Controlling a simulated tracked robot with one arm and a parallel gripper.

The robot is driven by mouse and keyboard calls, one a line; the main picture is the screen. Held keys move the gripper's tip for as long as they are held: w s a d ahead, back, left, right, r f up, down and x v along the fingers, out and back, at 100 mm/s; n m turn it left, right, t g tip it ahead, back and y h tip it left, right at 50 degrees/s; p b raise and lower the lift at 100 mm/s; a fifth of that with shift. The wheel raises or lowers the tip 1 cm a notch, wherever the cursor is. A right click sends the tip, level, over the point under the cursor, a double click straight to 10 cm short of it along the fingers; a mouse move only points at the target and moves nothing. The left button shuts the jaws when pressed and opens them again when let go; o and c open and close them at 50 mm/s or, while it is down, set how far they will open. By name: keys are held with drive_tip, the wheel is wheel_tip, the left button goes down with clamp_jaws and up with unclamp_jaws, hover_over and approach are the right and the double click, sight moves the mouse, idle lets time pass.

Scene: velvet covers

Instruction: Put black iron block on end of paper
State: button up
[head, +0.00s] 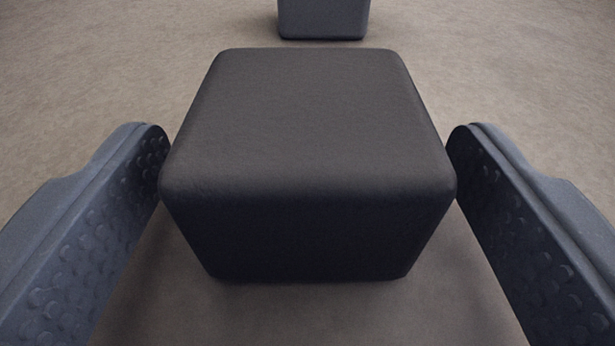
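A black block (308,135) with rounded edges stands upright in the middle of the head view. My gripper (308,150) has one finger on each side of it. The left fingertip is at or very near the block's left side, and the right fingertip is at or very near its right side. I cannot tell from this view whether the fingers press on it. The block's base appears to rest on the floor surface. No paper can be made out.
A second dark grey block (323,18) stands behind the black block, cut off by the top edge of the view. The brownish, cloth-like surface (520,90) is bare on both sides and between the two blocks.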

drive_tip(key=shift+f+b, duration=0.1)
drive_tip(key=shift+b, duration=0.45)
drive_tip(key=s+a+r+p, duration=0.1)
drive_tip(key=s+r, duration=0.2)
drive_tip(key=s, duration=1)
drive_tip(key=shift+s+a+p, duration=0.25)
drive_tip(key=shift+a+p, duration=0.1)
drive_tip(key=shift+p, duration=0.05)
